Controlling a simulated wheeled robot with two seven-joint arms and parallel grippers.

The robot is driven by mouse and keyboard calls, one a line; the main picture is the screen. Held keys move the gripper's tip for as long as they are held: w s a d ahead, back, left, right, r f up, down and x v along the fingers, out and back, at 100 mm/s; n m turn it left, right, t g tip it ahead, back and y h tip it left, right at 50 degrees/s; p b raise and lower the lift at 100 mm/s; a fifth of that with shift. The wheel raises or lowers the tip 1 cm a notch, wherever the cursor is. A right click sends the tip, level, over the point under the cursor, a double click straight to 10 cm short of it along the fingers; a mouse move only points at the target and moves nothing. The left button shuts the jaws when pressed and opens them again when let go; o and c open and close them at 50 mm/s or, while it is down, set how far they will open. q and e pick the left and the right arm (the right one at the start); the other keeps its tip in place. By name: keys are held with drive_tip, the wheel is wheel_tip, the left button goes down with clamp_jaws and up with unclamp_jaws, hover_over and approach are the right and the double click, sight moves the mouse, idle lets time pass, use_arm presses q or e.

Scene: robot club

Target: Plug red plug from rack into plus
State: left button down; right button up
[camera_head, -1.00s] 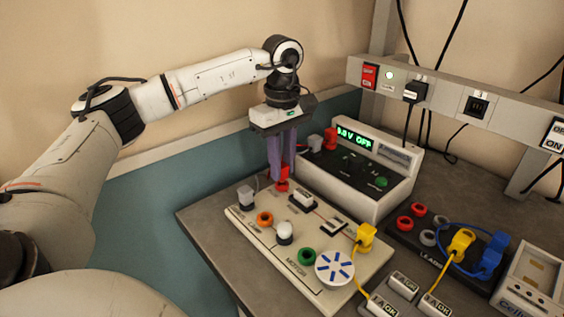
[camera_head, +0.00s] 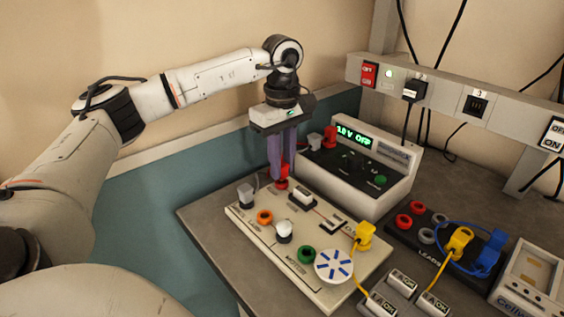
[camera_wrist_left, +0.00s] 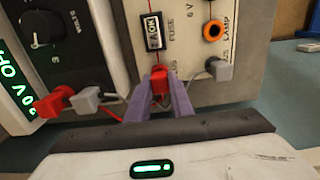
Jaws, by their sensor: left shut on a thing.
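My left gripper (camera_head: 282,165) is shut on the red plug (camera_head: 282,171) at the back corner of the white circuit board (camera_head: 322,272). In the left wrist view the red plug (camera_wrist_left: 159,76) sits between the purple fingertips, at the end of a red line on the board, beside lettering ending in "US". The fingers hide much of the plug, and I cannot tell whether it is fully seated. A grey plug (camera_wrist_left: 219,69) is beside it on the board. The lead rack (camera_head: 404,236) stands at the right with red and grey rings. My right gripper is not in view.
The power supply (camera_head: 360,195), reading off, stands close behind the board with another red plug (camera_head: 330,137) and a grey plug (camera_head: 315,140) in its side. Yellow (camera_head: 461,241) and blue (camera_head: 492,252) plugs sit at the rack. A switch rail (camera_head: 440,100) runs above.

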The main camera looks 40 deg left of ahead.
use_arm(q)
drive_tip(key=shift+f, duration=0.45)
idle(0.7)
drive_tip(key=shift+f+p, duration=0.35)
drive_tip(key=shift+p, duration=0.15)
idle(1.2)
drive_tip(key=c, duration=1.5)
unclamp_jaws()
wheel_tip(320, 180, up, 10)
drive_tip(key=shift+r, duration=0.15)
